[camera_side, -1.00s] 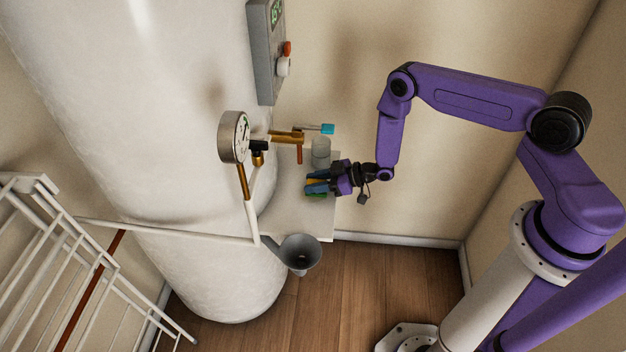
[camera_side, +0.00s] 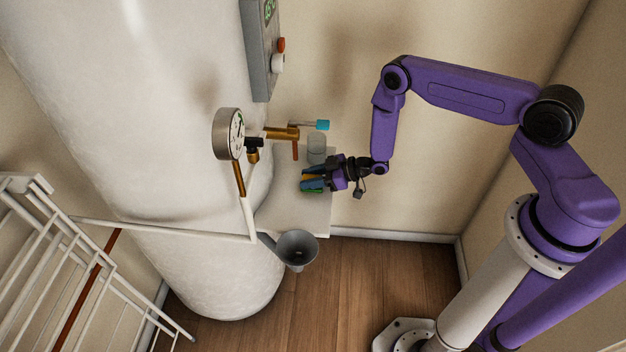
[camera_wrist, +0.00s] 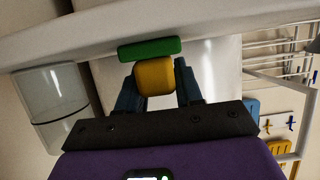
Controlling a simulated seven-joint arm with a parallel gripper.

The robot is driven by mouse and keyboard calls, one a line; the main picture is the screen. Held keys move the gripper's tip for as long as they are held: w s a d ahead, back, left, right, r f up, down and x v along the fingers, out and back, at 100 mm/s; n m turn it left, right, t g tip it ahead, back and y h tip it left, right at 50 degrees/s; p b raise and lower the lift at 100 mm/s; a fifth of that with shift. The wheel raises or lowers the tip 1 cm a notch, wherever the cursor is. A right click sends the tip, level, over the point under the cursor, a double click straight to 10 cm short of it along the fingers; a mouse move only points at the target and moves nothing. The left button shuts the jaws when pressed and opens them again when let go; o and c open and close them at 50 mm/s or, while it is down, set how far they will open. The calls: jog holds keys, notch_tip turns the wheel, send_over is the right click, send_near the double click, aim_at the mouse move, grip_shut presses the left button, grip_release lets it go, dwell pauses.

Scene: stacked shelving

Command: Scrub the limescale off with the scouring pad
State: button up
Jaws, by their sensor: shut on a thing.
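The scouring pad is a yellow block with a green face. In the wrist view the yellow block (camera_wrist: 155,78) sits between my two blue fingers, and the green face (camera_wrist: 150,49) lies beyond the tips, close against the pale ledge (camera_wrist: 60,40). I cannot tell if it touches. In the side view my gripper (camera_side: 312,182) is shut on the pad, low over the white ledge (camera_side: 295,218) beside the tank. The green edge shows below the fingers. I cannot make out any limescale.
A clear glass (camera_side: 317,148) stands on the ledge just behind my gripper. Brass valve (camera_side: 283,133) with a blue-tipped lever and a gauge (camera_side: 228,134) project from the white tank (camera_side: 200,280). A grey funnel (camera_side: 296,248) hangs in front. A white rack (camera_side: 40,260) is at left.

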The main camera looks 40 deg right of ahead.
jog(key=shift+w, duration=0.8)
jog(key=shift+s+f, duration=0.15)
jog(key=shift+s, duration=1)
jog(key=shift+s, duration=0.7)
jog(key=shift+w+r, duration=0.2)
jog(key=shift+w, duration=0.95)
jog(key=shift+w+f, duration=0.1)
jog(key=shift+w, duration=0.55)
jog(key=shift+s, duration=1.65)
jog(key=shift+r, duration=1.65)
